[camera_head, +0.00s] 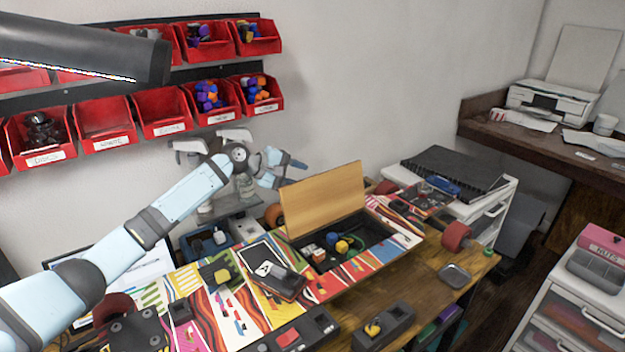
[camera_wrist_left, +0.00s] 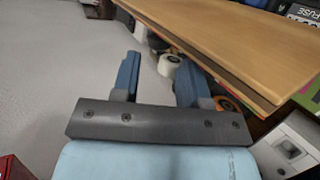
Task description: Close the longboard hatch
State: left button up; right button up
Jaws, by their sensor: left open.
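The longboard (camera_head: 405,232) lies across the workbench with a colourful striped deck. Its wooden hatch lid (camera_head: 325,196) stands raised at the back of the dark compartment (camera_head: 378,245), so the hatch is open. Several small coloured parts are inside. My left gripper (camera_head: 287,168) is behind and left of the lid, near its upper left corner. In the left wrist view the open fingers (camera_wrist_left: 158,75) have nothing between them, and the lid (camera_wrist_left: 235,45) runs close by on the right. Whether a finger touches the lid is unclear. My right gripper is not in view.
Red bins (camera_head: 162,112) hang on the wall behind my left arm. A phone-like device (camera_head: 278,279) lies by the compartment's left front edge. A dark tool block (camera_head: 384,326) and a small tray (camera_head: 454,276) lie on the bench in front. Space above the compartment is clear.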

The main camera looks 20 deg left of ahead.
aim_at(312, 178)
pick_arm(q)
jog(key=x, duration=0.5)
